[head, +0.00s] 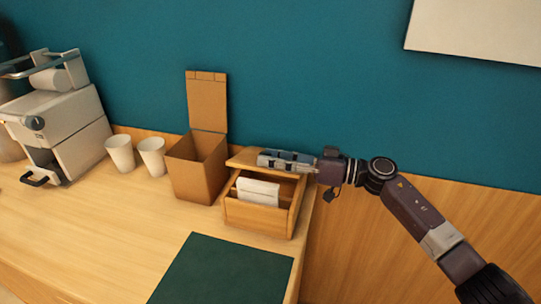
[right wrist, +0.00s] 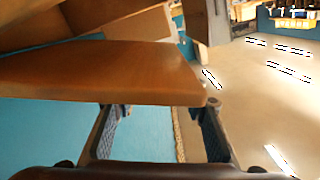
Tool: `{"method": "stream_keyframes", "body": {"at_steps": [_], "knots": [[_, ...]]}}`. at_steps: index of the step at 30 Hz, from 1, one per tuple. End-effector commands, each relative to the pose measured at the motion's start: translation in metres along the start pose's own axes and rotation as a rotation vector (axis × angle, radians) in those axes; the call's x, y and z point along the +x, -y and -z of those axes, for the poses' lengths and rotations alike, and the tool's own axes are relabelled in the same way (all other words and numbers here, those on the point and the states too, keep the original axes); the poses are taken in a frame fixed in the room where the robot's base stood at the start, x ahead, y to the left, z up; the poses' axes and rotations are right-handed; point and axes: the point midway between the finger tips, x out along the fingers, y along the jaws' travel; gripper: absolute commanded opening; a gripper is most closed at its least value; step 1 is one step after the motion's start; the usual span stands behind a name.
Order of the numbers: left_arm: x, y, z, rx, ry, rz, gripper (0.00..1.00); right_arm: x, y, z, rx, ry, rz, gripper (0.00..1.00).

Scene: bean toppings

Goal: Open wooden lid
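A small wooden box (head: 257,220) stands near the counter's right end, with white packets (head: 258,190) inside. Its wooden lid (head: 242,157) is raised off the front, so the inside shows; its exact tilt is hard to tell. My right gripper (head: 268,159) comes in from the right and lies along the lid, covering part of it. In the right wrist view the lid (right wrist: 110,75) spans in front of the fingertips. The two fingers of the right gripper (right wrist: 158,106) are wide apart, with nothing clearly pinched between them. My left gripper is not in view.
A taller brown box (head: 196,170) with its flap lid (head: 207,102) standing upright is just left. Two white cups (head: 151,156) and a coffee machine (head: 60,125) are farther left. A dark green mat (head: 222,272) lies in front. The teal wall (head: 300,80) is close behind.

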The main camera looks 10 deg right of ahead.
Motion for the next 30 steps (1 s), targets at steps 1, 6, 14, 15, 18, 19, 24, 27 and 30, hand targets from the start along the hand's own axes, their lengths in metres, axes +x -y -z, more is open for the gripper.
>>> {"method": "stream_keyframes", "body": {"at_steps": [1, 6, 14, 15, 18, 19, 24, 27, 30], "knots": [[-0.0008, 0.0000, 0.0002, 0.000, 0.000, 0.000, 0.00, 0.0034, 0.0003, 0.0006, 0.000, -0.001, 0.000, 0.40], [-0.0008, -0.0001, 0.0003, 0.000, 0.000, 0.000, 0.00, 0.0058, -0.0004, 0.0001, 0.000, 0.000, -0.001, 0.40], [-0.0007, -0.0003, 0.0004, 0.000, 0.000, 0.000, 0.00, 0.0055, -0.0003, 0.0002, 0.000, -0.001, -0.001, 0.25], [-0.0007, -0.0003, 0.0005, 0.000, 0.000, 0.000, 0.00, 0.0054, -0.0003, 0.0002, 0.000, -0.001, -0.001, 0.21], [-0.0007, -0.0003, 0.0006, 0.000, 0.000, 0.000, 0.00, 0.0054, -0.0003, 0.0002, 0.000, -0.001, -0.001, 0.10], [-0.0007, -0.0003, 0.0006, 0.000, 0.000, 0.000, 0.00, 0.0054, -0.0004, 0.0002, 0.000, -0.001, -0.001, 0.07], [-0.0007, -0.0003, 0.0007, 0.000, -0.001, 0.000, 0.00, 0.0052, -0.0005, 0.0003, 0.000, -0.001, -0.001, 0.00], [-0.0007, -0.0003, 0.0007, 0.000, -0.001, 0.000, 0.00, 0.0051, -0.0006, 0.0003, 0.000, -0.001, -0.002, 0.00], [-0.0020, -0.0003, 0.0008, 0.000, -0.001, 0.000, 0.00, 0.0051, -0.0005, 0.0013, 0.002, -0.001, -0.002, 0.00]]}}
